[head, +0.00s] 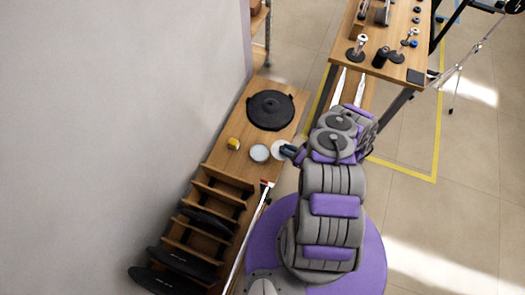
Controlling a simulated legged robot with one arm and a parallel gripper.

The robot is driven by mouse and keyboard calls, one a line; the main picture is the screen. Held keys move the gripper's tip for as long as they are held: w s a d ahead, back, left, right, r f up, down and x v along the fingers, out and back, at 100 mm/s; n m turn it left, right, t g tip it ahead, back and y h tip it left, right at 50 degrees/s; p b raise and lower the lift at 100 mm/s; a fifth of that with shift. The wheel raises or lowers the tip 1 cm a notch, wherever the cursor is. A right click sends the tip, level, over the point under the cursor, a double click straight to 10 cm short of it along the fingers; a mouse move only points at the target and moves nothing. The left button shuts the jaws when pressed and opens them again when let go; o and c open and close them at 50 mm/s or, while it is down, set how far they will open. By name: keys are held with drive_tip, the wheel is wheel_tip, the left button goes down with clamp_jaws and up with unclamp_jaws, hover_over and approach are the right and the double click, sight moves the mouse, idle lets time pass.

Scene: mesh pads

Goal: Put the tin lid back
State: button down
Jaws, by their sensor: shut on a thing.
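A small round tin (259,153) with a pale bluish top stands on the low wooden bench. A white round lid (277,149) is just right of it, close to or slightly overlapping its edge in the picture. My gripper (287,150) is shut on the right edge of the lid. The fingertips are small and dark here, and my arm hides part of the bench edge. I cannot tell how high the lid is above the bench.
A large black round pad (270,110) lies behind on the bench, and a small yellow block (233,143) sits left of the tin. A wooden rack (215,192) with black discs stands in front along the wall. A taller table (395,65) with several objects is at back right.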

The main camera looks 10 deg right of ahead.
drive_tip(key=w+a, duration=0.1)
drive_tip(key=a, duration=0.1)
drive_tip(key=w+a+b, duration=0.1)
drive_tip(key=a, duration=0.2)
drive_tip(key=w+a+f+b, duration=0.1)
drive_tip(key=w+a, duration=0.1)
drive_tip(key=a, duration=0.1)
drive_tip(key=shift+a, duration=0.15)
drive_tip(key=shift+w+a+f, duration=0.15)
drive_tip(key=shift+a+f, duration=0.3)
drive_tip(key=shift+a, duration=0.4)
wheel_tip(320, 180, down, 2)
drive_tip(key=shift+a+f+b, duration=0.1)
drive_tip(key=shift+f+b, duration=0.15)
drive_tip(key=shift+b, duration=0.45)
drive_tip(key=shift+f, duration=0.2)
drive_tip(key=shift+d, duration=0.3)
drive_tip(key=shift+f+b, duration=0.15)
drive_tip(key=shift+b, duration=0.15)
drive_tip(key=c, duration=0.9)
unclamp_jaws()
drive_tip(key=shift+a, duration=0.2)
drive_tip(key=shift+d, duration=0.1)
